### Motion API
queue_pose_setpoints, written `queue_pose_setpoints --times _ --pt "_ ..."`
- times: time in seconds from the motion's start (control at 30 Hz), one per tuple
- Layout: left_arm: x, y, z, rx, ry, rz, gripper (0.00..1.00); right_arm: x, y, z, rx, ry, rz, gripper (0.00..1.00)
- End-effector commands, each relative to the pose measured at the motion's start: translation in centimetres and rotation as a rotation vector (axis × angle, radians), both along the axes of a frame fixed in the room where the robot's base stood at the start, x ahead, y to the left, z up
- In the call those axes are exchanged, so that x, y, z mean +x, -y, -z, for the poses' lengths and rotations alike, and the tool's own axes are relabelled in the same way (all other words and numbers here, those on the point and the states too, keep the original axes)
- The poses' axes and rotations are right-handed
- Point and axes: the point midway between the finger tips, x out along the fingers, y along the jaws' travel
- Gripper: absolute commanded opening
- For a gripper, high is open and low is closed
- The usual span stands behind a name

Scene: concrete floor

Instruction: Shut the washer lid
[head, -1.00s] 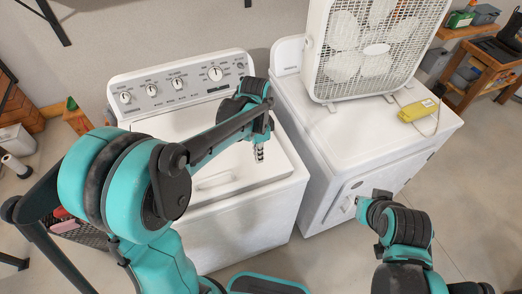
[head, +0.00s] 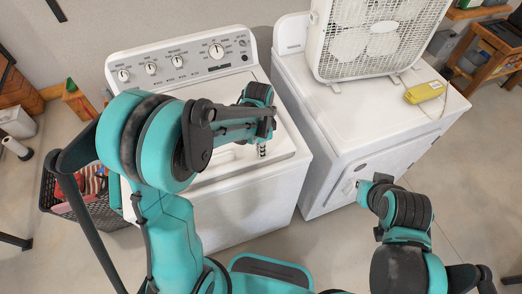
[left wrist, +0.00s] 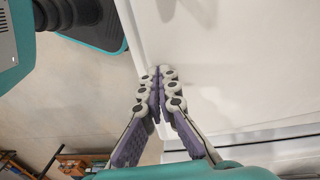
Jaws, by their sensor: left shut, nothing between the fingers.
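The white washer (head: 240,205) stands at the left with its control panel at the back. Its lid (head: 283,143) looks flat and level with the top, though my left arm covers much of it. My left gripper (head: 262,150) is shut and empty, pointing down over the front right part of the lid. In the left wrist view its fingers (left wrist: 159,74) meet beside the washer's white edge (left wrist: 150,50); I cannot tell whether they touch it. My right gripper (head: 363,190) is near the dryer's front; its fingers are too small to judge.
A white dryer (head: 350,125) stands just right of the washer, with a box fan (head: 335,65) and a yellow device (head: 425,93) on top. A dark basket (head: 105,213) with items is on the floor at the left. A wooden bench (head: 500,50) is at the far right.

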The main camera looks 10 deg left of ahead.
Motion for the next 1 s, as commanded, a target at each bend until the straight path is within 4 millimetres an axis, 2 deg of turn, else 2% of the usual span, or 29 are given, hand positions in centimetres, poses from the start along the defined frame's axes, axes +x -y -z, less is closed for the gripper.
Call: queue_pose_setpoints --times 0.2,0.37,0.77,0.87,1.0 --pt "-0.4 0.3 4.0 0.074 0.104 0.002 0.00 0.0 0.0 3.1 0.000 0.000 0.000 0.00" --pt "-0.5 0.3 5.2 0.109 0.163 0.002 0.00 0.0 0.0 4.0 0.000 0.000 0.000 0.00" --pt "-0.6 0.4 5.4 0.112 0.165 0.001 0.00 0.0 0.0 4.1 0.000 0.000 0.000 0.00" --pt "-0.7 0.4 4.8 0.112 0.165 0.001 0.00 0.0 0.0 4.0 0.000 0.000 0.000 0.00" --pt "-0.9 0.6 3.0 0.113 0.169 0.002 0.00 0.0 0.0 4.0 0.000 0.000 0.000 0.00"
